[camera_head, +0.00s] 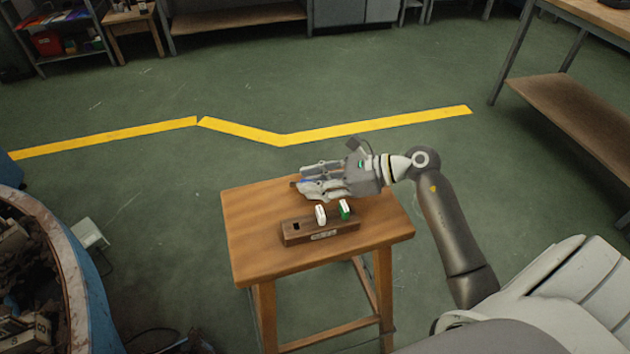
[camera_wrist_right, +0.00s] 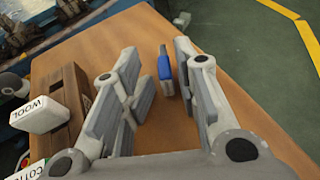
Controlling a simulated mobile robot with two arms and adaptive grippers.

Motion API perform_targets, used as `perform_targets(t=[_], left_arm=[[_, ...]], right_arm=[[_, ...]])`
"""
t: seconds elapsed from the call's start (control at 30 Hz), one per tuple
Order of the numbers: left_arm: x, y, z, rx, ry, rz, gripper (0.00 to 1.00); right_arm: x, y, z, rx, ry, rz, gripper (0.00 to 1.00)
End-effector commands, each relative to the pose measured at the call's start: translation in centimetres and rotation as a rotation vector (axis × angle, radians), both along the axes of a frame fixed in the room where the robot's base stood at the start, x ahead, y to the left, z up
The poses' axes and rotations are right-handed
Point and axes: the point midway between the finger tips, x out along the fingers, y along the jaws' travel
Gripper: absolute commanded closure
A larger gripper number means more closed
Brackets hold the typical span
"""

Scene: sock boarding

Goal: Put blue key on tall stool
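The blue key (camera_wrist_right: 165,70) lies flat on the wooden top of the tall stool (camera_head: 250,250), near an edge. In the head view only a small bit of blue shows beside the fingers. My right gripper (camera_head: 308,180) is low over the stool top and open. In the right wrist view, its fingers (camera_wrist_right: 157,58) stand apart with the blue key between their tips, nearer the right finger, with no clear contact. My left gripper is not in view.
A dark wooden block (camera_head: 292,239) on the stool holds a white key (camera_head: 320,215) and a green-and-white key (camera_head: 344,209); one slot is empty. A round bin (camera_head: 75,275) stands at the left. A workbench (camera_head: 570,110) stands at the right.

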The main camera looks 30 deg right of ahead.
Motion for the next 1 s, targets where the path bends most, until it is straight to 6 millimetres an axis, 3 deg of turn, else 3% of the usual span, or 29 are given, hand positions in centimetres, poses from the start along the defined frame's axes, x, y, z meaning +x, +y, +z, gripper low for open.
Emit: perform_targets(t=[0.03, 0.3, 0.7, 1.0], left_arm=[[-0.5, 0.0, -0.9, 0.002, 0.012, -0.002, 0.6], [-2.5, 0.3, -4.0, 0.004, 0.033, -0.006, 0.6], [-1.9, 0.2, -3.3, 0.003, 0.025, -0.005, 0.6], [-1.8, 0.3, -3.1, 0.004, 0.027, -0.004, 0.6]], right_arm=[[-0.4, 0.1, -1.1, -0.008, 0.032, 0.003, 0.69], [-0.5, -0.4, 0.0, -0.011, 0.031, 0.0, 0.69], [-5.6, -7.3, 3.9, -0.01, 0.02, -0.002, 0.69], [-6.8, -9.0, 5.0, -0.006, 0.014, -0.002, 0.69]])
